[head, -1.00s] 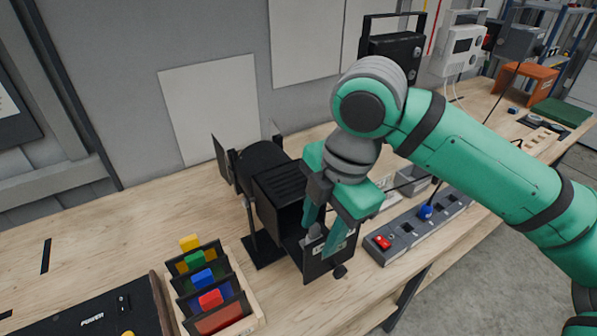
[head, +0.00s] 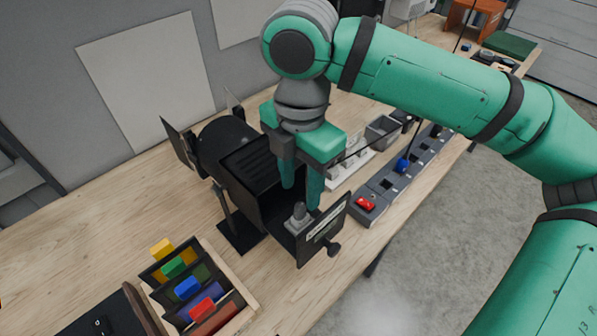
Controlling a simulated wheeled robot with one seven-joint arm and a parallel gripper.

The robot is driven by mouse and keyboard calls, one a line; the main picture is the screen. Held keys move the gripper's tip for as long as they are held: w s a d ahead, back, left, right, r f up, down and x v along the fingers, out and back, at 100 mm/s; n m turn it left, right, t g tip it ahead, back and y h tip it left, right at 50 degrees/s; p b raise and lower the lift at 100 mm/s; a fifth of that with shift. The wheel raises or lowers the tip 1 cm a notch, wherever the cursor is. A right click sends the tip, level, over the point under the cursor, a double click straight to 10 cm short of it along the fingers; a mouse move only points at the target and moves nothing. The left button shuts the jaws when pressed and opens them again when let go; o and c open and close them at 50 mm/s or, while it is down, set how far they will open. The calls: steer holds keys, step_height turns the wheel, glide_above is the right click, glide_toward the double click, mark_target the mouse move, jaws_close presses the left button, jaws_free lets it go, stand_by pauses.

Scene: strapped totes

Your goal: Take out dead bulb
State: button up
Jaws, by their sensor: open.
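The black lamp housing (head: 253,172) stands on a stand on the wooden bench, its rear door (head: 324,230) swung down or out toward the front. A small grey bulb (head: 299,212) stands upright in a light socket base (head: 298,224) on the open part by the door. My gripper (head: 301,190) points down just above and behind the bulb, with its two green fingers apart. The fingers are empty. I cannot tell whether a fingertip touches the bulb; the far finger partly hides the inside of the housing.
A wooden rack (head: 240,312) of coloured filter frames stands at the front left. A grey power strip (head: 378,192) with a red switch (head: 365,203) and a blue plug (head: 402,165) lies to the right. A grey bin (head: 384,130) stands behind it.

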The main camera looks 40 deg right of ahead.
mark_target(300, 204)
step_height(300, 204, down, 8)
steer(key=shift+f, duration=0.25)
jaws_close()
steer(key=c, duration=0.9)
jaws_free()
jaws_close()
steer(key=shift+r, duration=2.55)
